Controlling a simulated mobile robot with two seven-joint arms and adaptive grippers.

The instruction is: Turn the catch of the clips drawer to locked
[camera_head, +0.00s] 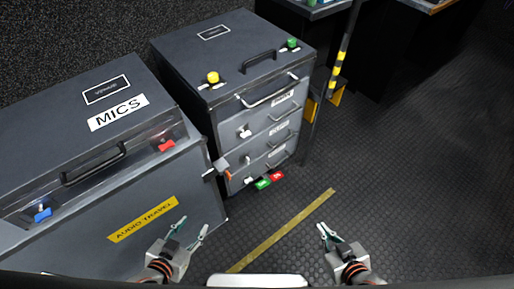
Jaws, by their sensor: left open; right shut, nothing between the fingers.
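A dark grey cabinet (226,115) with several stacked drawers stands at the upper middle. Its drawers have bar handles and small white labels too small to read, so I cannot tell which is the clips drawer. White catches show on the upper drawer (245,132), the middle drawer (245,160) and the bottom drawer (248,181). A green tag (263,184) and a red tag (277,176) sit by the bottom catch. My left gripper (192,227) is open and empty, before the MICS case. My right gripper (325,232) is shut and empty, over the floor, apart from the cabinet.
A grey MICS case (60,130) with red (166,145) and blue (43,214) latches fills the left. A black-and-yellow post (341,55) stands right of the cabinet. A yellow strip (285,230) marks the floor. The dark floor at right (430,170) is clear.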

